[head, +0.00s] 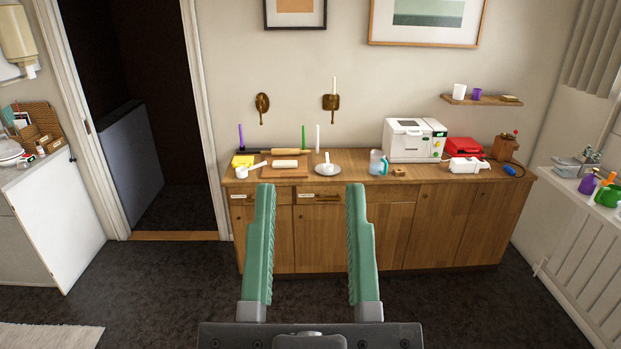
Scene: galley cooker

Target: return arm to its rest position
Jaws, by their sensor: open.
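My gripper (311,190) shows large in the lower middle of the head view. Its two green ribbed fingers point away from me and are spread wide. Nothing is between the fingertips except the view of the sideboard behind them. The gripper looks well apart from the wooden sideboard (422,225) and touches nothing that I can see. The rest of my arm is out of view.
The sideboard holds a cutting board (289,170), a jug (377,163), a white bread machine (414,140) and a red appliance (463,148). A white cabinet (62,225) stands left, a radiator (592,250) right. Dark carpet (170,290) between is clear.

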